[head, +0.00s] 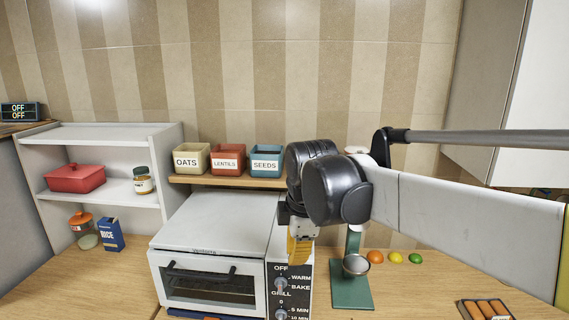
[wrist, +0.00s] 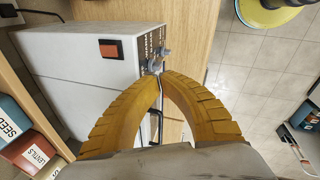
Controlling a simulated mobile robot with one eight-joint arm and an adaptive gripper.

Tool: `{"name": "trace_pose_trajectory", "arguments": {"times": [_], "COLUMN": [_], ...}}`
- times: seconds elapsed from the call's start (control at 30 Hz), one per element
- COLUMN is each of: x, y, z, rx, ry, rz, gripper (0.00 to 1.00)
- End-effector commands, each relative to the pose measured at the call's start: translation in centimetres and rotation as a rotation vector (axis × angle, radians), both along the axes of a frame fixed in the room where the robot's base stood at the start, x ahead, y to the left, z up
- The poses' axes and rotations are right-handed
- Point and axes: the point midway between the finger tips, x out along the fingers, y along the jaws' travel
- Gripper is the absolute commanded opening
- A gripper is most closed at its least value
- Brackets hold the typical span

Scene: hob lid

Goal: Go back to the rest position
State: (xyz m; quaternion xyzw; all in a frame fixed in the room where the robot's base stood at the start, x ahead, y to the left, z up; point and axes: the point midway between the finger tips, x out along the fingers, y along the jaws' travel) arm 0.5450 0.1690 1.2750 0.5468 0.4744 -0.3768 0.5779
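My gripper (head: 299,256) hangs in front of the right side of the white toaster oven (head: 215,222) in the head view, at the top of its dark control panel (head: 285,305). In the wrist view the two yellow fingers curve inward and their tips meet (wrist: 161,77), with nothing seen between them. The tips appear close to the oven's grey knobs (wrist: 153,62); I cannot tell whether they touch. My arm reaches in from the right and hides part of the wall and counter.
A shelf behind the oven holds bins for oats (head: 192,160), lentils (head: 228,160) and seeds (head: 266,160). A white shelf unit (head: 105,136) stands left. A green stand with a metal cup (head: 356,265), fruit (head: 395,257) and an egg tray (head: 486,309) are right. Counter between them is bare.

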Motion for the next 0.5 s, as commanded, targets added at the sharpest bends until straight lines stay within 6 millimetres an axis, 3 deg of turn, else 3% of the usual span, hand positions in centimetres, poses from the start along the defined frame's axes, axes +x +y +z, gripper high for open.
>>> {"name": "trace_pose_trajectory", "arguments": {"times": [0.03,0.2,0.4,0.5], "x": [-1.8,-7.6,-14.2,-16.4], "y": [-2.4,-8.7,-14.1,-15.6], "z": [-1.7,-5.6,-12.1,-14.8], "rx": [0.041,0.216,0.453,0.555], "ry": [-0.018,-0.083,-0.151,-0.174], "rz": [-0.141,-0.640,-1.168,-1.357], "gripper": [0.00,0.00,0.00,0.00]}}
